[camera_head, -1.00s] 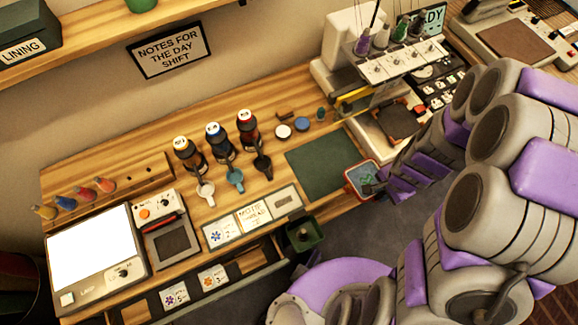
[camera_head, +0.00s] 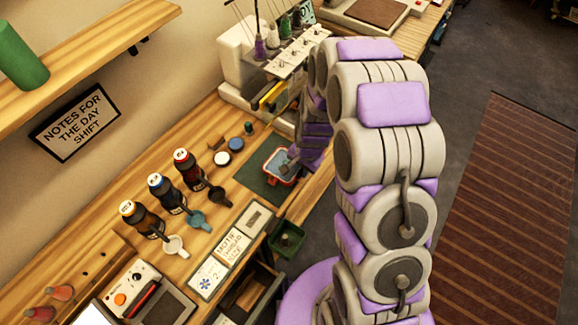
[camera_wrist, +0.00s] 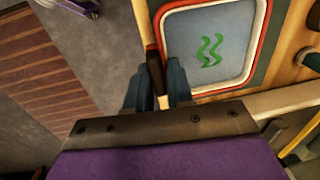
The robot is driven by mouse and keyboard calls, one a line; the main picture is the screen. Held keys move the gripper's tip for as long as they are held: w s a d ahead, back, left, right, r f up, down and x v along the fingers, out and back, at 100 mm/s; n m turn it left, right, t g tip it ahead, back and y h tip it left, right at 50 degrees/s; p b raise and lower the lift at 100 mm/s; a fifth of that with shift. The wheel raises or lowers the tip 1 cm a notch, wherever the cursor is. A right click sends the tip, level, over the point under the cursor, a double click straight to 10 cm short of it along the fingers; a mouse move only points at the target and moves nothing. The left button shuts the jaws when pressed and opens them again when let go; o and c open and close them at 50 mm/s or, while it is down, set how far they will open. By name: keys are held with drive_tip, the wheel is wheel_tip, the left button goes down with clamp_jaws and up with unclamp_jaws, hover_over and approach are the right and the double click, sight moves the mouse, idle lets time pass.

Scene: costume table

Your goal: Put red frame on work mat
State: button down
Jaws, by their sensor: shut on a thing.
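The red frame (camera_head: 276,164) has a red rim, a white inner edge and pale blue cloth with a green wavy mark. In the wrist view, the red frame (camera_wrist: 190,50) sits just ahead of my fingers. My gripper (camera_head: 291,167) is shut on the frame's short brown handle, which shows between the fingers in the wrist view (camera_wrist: 157,72). The dark green work mat (camera_head: 250,180) lies flat on the wooden table. The frame overlaps the mat's right part in the head view; whether it touches the mat I cannot tell. A strip of the mat (camera_wrist: 274,48) shows beside the frame.
The embroidery machine (camera_head: 245,65) stands behind the mat. Several dark bottles (camera_head: 188,170) and small cups stand to its left. Labelled cards (camera_head: 232,245) and a green bin (camera_head: 287,239) are in front. Round lids (camera_head: 236,144) lie at the mat's back left edge.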

drive_tip(key=w+a, duration=0.3)
drive_tip(key=w, duration=0.1)
drive_tip(key=shift+f+b, duration=0.3)
drive_tip(key=shift+b, duration=0.05)
drive_tip(key=shift+f+b, duration=0.55)
drive_tip(key=shift+f, duration=1.25)
drive_tip(key=shift+a+r, duration=0.1)
drive_tip(key=c, duration=1)
unclamp_jaws()
